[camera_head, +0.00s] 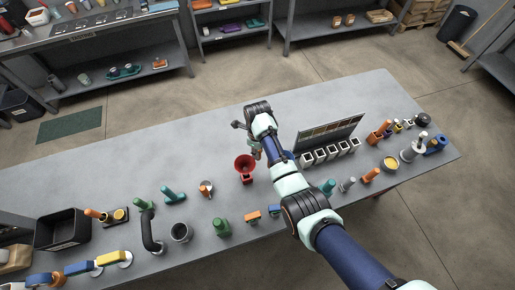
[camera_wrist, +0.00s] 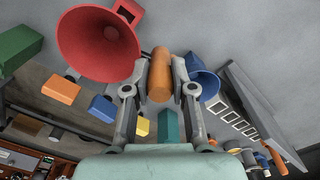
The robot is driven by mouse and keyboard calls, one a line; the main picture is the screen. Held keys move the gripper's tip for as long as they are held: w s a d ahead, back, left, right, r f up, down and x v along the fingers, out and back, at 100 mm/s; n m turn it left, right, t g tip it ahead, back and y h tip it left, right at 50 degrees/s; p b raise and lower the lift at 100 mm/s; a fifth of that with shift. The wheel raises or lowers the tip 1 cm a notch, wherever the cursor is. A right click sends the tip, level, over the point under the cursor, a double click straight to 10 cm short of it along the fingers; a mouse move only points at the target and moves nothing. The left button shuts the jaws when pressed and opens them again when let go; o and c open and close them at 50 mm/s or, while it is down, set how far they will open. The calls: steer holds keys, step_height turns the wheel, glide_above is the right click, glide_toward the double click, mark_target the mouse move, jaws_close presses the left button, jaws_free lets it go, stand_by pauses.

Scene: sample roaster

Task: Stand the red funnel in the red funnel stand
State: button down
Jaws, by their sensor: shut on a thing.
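The red funnel (camera_head: 245,162) shows its wide mouth upward, just left of my gripper. Its open cone (camera_wrist: 98,42) looms large in the wrist view. My gripper (camera_wrist: 160,72) is shut on an orange cylinder at the funnel's side, which appears to be its handle (camera_wrist: 159,76). A red block-like part, apparently the red funnel stand (camera_head: 247,180), shows just below the funnel in the head view. A red square with a dark opening (camera_wrist: 127,10) is at the top of the wrist view. The funnel's lower end is hidden, so I cannot tell whether it touches the stand.
A blue funnel (camera_wrist: 203,78) is close right of my gripper. A rack with several white cups (camera_head: 330,152) stands further right. Orange (camera_head: 252,217) and green (camera_head: 221,227) blocks lie near the front edge. The table behind the funnel is clear.

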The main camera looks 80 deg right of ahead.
steer(key=shift+f, duration=0.45)
steer(key=shift+f+b, duration=0.9)
steer(key=shift+f, duration=0.65)
stand_by(0.4)
steer(key=shift+f+b, duration=0.75)
steer(key=shift+f, duration=0.6)
steer(key=c, duration=0.9)
jaws_free()
step_height(320, 180, up, 12)
